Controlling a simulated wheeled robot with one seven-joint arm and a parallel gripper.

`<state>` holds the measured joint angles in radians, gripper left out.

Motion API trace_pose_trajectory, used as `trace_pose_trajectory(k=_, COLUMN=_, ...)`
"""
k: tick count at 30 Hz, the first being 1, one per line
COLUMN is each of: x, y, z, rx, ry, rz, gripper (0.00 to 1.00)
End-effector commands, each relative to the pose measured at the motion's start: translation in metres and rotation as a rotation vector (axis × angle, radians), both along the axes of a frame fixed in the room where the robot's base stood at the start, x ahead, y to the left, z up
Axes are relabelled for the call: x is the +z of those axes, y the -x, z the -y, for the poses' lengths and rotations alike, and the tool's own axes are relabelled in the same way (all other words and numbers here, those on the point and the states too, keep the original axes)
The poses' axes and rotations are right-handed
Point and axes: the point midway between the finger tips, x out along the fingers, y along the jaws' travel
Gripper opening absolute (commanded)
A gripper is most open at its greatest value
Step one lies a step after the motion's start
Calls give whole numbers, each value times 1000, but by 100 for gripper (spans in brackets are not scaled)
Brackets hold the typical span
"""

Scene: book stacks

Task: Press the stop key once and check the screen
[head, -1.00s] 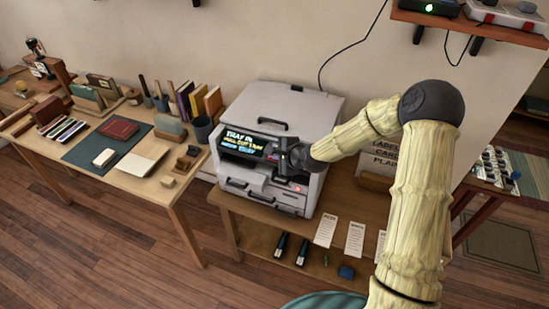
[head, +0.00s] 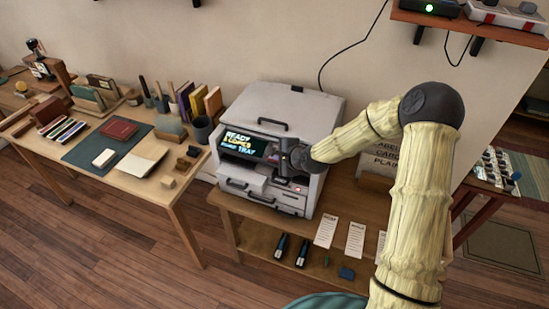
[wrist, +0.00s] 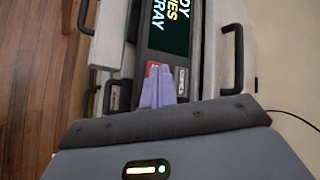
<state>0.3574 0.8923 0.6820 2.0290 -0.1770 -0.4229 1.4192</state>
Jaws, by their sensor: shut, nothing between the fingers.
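The white printer (head: 285,103) stands on a wooden bench, with its dark screen (head: 245,143) on the front. The screen reads "READY" on top, then a line ending in "COPIES" and a line ending in "TRAY". Part of the screen (wrist: 172,28) also shows in the wrist view, with the text turned sideways. A red key (wrist: 151,69) lies on the panel beside the screen, partly covered by my purple fingertips; I take it as the stop key. My gripper (wrist: 160,72) is shut and empty at this key. Whether it touches the key I cannot tell.
A labelled box (head: 372,170) stands right of the printer, partly behind my arm. A desk (head: 90,190) with books and stationery is on the left. A wall shelf (head: 470,25) is at upper right.

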Motion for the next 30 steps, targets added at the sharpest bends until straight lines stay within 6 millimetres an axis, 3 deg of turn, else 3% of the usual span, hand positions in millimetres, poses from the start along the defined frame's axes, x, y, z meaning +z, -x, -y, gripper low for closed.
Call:
trace_pose_trajectory(k=7, x=11, y=3, z=-1, rx=2, ry=1, rz=1, gripper=0)
trace_pose_trajectory(k=19, x=14, y=4, z=-2, rx=1, ry=0, rz=0, gripper=0)
trace_pose_trajectory(k=30, x=42, y=12, z=-5, rx=1, ry=0, rz=0, gripper=0)
